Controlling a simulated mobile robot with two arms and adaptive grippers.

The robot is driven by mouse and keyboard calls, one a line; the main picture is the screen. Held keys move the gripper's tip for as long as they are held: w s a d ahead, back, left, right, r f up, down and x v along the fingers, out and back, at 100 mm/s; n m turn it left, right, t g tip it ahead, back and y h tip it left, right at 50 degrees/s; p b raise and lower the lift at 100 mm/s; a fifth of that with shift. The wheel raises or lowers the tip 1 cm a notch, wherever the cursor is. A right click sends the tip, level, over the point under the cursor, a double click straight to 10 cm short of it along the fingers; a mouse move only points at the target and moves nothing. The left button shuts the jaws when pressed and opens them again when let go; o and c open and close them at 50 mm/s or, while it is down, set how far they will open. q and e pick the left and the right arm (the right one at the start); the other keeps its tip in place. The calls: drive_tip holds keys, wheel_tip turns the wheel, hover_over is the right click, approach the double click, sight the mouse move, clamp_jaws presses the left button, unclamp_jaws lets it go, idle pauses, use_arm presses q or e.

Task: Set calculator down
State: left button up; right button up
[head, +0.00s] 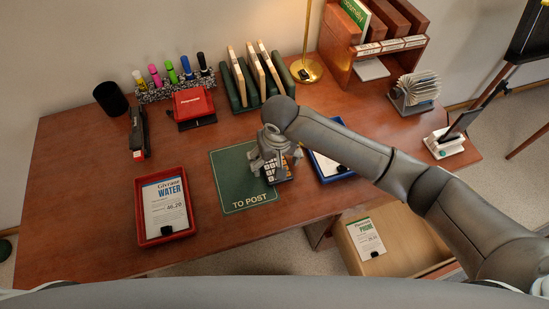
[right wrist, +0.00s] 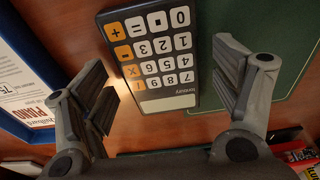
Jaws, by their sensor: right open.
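The calculator (head: 277,172), dark with white and orange keys, lies flat at the right edge of the green "TO POST" mat (head: 235,190), partly hidden in the head view. In the right wrist view the calculator (right wrist: 152,55) sits between the spread fingers of my right gripper (right wrist: 160,75), with a gap on each side. The mat (right wrist: 275,55) shows to the right there, and bare wood to the left. My right gripper (head: 270,155) is open, just above the calculator. My left gripper is not in view.
A red tray (head: 139,208) with a "WATER" bill stands left of the mat. A blue tray (head: 318,170) with a paper is close on the right, partly behind my arm. An open drawer (head: 410,265) holds another bill. A green rack (head: 234,90) stands behind.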

drive_tip(key=shift+r, duration=0.1)
drive_tip(key=shift+r+p, duration=0.2)
drive_tip(key=shift+p, duration=0.15)
wheel_tip(320, 180, up, 12)
drive_tip(key=s+b, duration=0.1)
drive_tip(key=shift+s+d+f, duration=0.2)
drive_tip(key=shift+s+d, duration=0.1)
drive_tip(key=shift+s, duration=0.1)
